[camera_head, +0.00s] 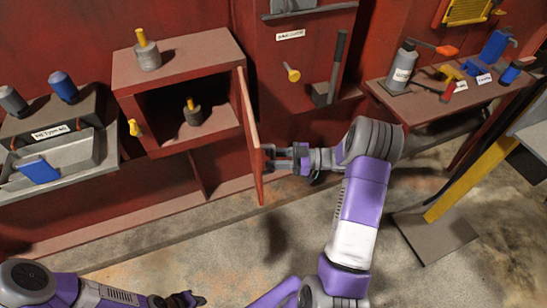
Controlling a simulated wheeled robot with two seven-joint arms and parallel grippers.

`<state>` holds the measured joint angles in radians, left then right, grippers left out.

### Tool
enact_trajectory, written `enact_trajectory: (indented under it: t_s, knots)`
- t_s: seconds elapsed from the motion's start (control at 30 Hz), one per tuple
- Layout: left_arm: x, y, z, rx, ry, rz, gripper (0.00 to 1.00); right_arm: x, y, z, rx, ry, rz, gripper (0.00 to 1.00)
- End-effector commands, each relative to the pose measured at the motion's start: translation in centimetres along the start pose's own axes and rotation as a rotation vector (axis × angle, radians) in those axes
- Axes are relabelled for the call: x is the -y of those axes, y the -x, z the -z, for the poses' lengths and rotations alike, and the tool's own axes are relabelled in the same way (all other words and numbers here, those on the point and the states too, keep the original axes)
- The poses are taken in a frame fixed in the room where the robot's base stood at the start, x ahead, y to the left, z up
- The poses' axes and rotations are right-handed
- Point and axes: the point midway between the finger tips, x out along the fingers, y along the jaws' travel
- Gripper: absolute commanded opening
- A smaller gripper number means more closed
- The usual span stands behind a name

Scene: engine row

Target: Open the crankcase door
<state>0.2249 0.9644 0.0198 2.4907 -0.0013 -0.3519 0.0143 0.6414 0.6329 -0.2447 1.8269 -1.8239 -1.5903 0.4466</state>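The crankcase door (251,138) is a red panel hinged at the right side of a box-like red crankcase (180,68). It stands swung outward, seen nearly edge-on, and the dark opening shows. My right gripper (275,157) is at the door's outer face, at about mid-height, and appears to touch it. A grey part, perhaps a handle, is at its fingertips; whether the fingers are closed on it is unclear. My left gripper (192,300) is low at the bottom edge, away from the door; its finger state is unclear.
A yellow-topped grey part (193,112) sits inside the opening, and a similar one (148,53) stands on top. A grey tray (65,157) with a blue item is at left. A tool shelf (425,102) and a yellow post (470,178) are at right. The floor in front is clear.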

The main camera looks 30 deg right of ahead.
Motion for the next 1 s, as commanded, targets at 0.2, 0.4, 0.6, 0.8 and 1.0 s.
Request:
enact_trajectory:
  t_s: [0.2,0.4,0.6,0.8,1.0]
  knots:
    - [-0.3,0.9,0.0,0.000,0.000,0.000,0.34,-0.1,3.6,0.1,0.001,0.000,-0.006,0.37]
    - [-0.5,1.4,-0.1,0.000,0.000,0.000,0.34,-0.1,6.3,0.1,0.000,0.001,-0.004,0.37]
    - [-0.6,1.5,-0.1,0.000,0.000,0.000,0.34,0.0,7.1,0.1,-0.002,0.000,0.000,0.37]
    - [-0.6,1.5,-0.1,0.000,0.000,0.000,0.34,0.0,7.1,0.1,-0.001,0.000,-0.001,0.37]
    - [-0.6,1.5,-0.1,0.000,0.000,0.000,0.34,0.0,7.1,0.1,-0.001,0.001,-0.001,0.37]
